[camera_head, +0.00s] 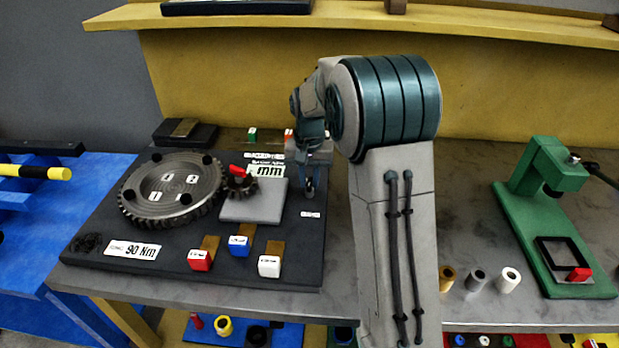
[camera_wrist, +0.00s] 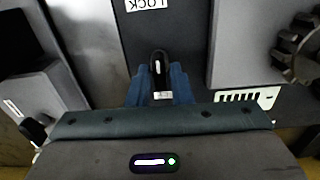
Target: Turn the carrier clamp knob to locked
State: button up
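The carrier clamp knob (camera_wrist: 158,63) is a dark bar with a white line, seen between my two blue fingers in the wrist view. Its white line runs up the picture, roughly toward an upside-down LOCK label (camera_wrist: 147,4). My gripper (camera_wrist: 160,84) is at the knob, with a finger close on either side, and appears shut on it. In the head view, my gripper (camera_head: 310,186) is low over the right part of the dark board, and the knob is mostly hidden by the fingers. A small white label (camera_head: 310,214) lies just in front.
A large gear (camera_head: 172,190) and a small gear by a grey block (camera_head: 255,204) are left of my gripper. Red, blue and white tagged blocks (camera_head: 240,245) stand at the board's front. A green press (camera_head: 553,200) and several small cylinders (camera_head: 508,280) are at right.

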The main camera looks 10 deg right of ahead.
aim_at(309, 181)
jog(key=shift+o, duration=0.8)
notch_tip(309, 181, up, 14)
jog(key=shift+s, duration=0.1)
jog(key=s+f+n+t, duration=0.1)
jog(key=s+f, duration=0.2)
jog(key=s, duration=1)
jog(key=s+f+n+t, duration=0.1)
jog(key=s+f+n, duration=0.1)
jog(key=s, duration=1.2)
jog(key=shift+s+f+n+t, duration=0.3)
jog(key=shift+f+t, duration=0.1)
jog(key=shift+f, duration=0.5)
